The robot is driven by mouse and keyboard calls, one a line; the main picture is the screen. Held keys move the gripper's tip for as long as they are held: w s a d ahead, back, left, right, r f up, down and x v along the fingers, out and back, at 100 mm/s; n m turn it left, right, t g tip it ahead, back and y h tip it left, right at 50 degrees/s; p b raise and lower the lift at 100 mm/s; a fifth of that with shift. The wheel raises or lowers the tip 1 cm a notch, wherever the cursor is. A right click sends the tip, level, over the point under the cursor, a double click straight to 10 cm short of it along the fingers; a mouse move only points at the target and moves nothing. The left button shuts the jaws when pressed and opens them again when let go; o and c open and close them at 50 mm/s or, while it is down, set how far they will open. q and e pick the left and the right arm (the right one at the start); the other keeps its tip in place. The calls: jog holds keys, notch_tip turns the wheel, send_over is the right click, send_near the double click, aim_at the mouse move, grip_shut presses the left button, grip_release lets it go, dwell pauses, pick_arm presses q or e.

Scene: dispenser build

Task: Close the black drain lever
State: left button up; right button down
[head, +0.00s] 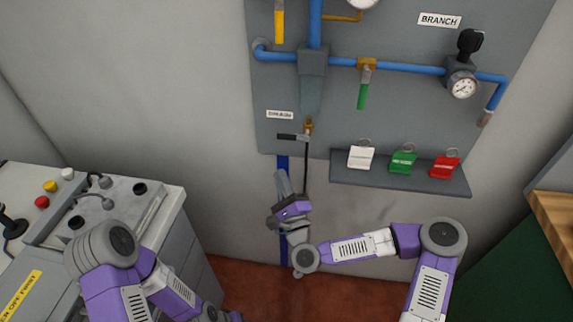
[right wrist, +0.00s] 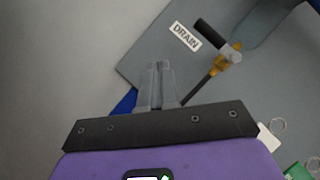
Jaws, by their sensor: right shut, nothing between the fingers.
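The black drain lever (head: 292,136) points left, about level, from a brass drain valve (head: 309,125) below the grey strainer body on the wall panel. It also shows in the right wrist view (right wrist: 210,33), right of the DRAIN label (right wrist: 185,37). My right gripper (head: 280,175) is below the lever, apart from it, with its fingers pointing up. In the right wrist view its fingers (right wrist: 159,68) are together and empty, below and left of the lever. My left arm shows at the lower left, but its gripper is out of view.
A thin dark hose (head: 306,170) hangs from the valve just right of my right gripper. A grey shelf (head: 400,180) with white, green and red lockout tags juts out to the right. A control console (head: 150,205) stands at the left. The wall left of the panel is clear.

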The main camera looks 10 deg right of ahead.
jog(key=s+f, duration=0.1)
jog(key=s+a+f, duration=0.1)
jog(key=s, duration=0.1)
jog(key=s+f, duration=0.1)
jog(key=shift+s+a+f, duration=0.1)
jog(key=shift+s+a, duration=0.1)
jog(key=shift+s, duration=0.2)
jog(key=s+a+f+n+g+y+p, duration=0.2)
jog(key=s+a+f+n+g+y, duration=0.15)
jog(key=f+n+g, duration=0.35)
jog(key=s+a+f+n+g+y+p, duration=0.2)
jog(key=s+a+f+n+g, duration=0.25)
jog(key=f+n, duration=0.4)
jog(key=s+d+f+n+g+h+p, duration=0.3)
jog(key=s+d+f+g, duration=0.6)
jog(key=s+d, duration=0.3)
jog(key=shift+s+d+f+n+g+h, duration=0.15)
jog(key=shift+s+f+n+g+h, duration=0.3)
jog(key=shift+n+h, duration=0.45)
